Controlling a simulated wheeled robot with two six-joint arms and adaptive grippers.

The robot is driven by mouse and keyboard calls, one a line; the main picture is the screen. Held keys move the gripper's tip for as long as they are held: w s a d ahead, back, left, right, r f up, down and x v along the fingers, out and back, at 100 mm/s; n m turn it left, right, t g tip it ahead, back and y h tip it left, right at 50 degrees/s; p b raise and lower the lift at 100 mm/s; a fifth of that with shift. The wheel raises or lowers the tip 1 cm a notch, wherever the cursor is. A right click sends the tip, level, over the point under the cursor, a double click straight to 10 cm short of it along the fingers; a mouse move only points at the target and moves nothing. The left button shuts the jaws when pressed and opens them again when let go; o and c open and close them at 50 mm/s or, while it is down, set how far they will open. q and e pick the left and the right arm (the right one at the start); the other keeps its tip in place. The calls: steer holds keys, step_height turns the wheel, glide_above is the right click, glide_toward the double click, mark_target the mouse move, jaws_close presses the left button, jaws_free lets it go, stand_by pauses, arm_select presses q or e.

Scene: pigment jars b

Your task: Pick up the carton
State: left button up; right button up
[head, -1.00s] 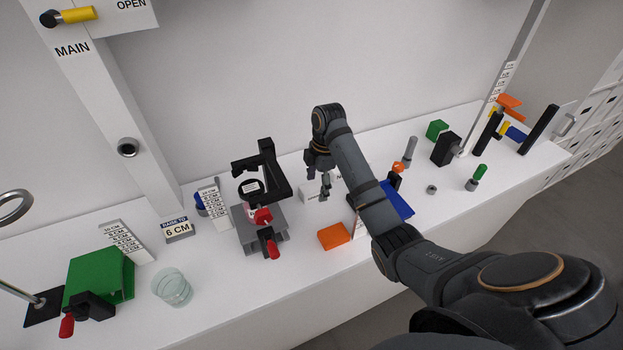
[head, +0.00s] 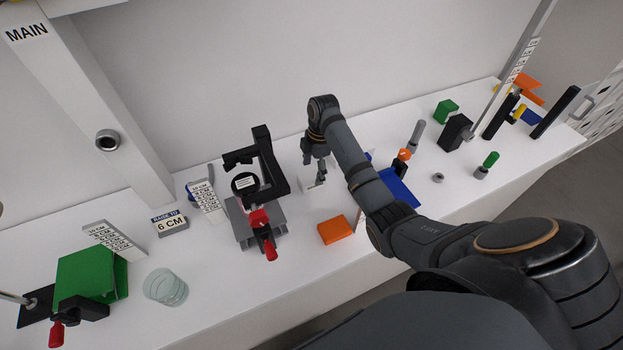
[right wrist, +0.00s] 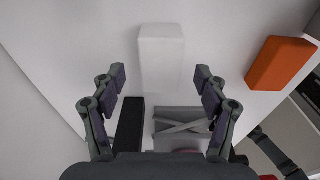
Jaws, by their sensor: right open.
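The carton is a plain white box. In the right wrist view the carton (right wrist: 162,58) stands beyond my fingertips, centred in the gap between them. In the head view the carton (head: 308,184) is partly hidden by my right gripper (head: 317,174), on the white bench right of the black-and-grey press. My right gripper, in the right wrist view (right wrist: 158,85), is open and empty, with its fingers apart on either side of the line to the carton. No contact with it shows. My left gripper is not in view.
A grey press (head: 258,212) with red handles stands left of the carton. An orange block (head: 337,230) lies in front of it. A blue piece (head: 400,188) lies behind my right forearm. A glass (head: 165,287) and green box (head: 92,274) are farther left.

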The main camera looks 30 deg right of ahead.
mark_target(312, 176)
steer(key=shift+s+a+f+p, duration=0.1)
steer(key=shift+a+f+p, duration=0.1)
steer(key=shift+f, duration=0.45)
steer(key=shift+a+f+p, duration=0.15)
steer(key=shift+f, duration=1)
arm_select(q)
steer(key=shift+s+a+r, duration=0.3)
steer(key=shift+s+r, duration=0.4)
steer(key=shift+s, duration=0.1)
arm_select(e)
steer(key=c, duration=1.1)
steer(key=shift+c, duration=0.2)
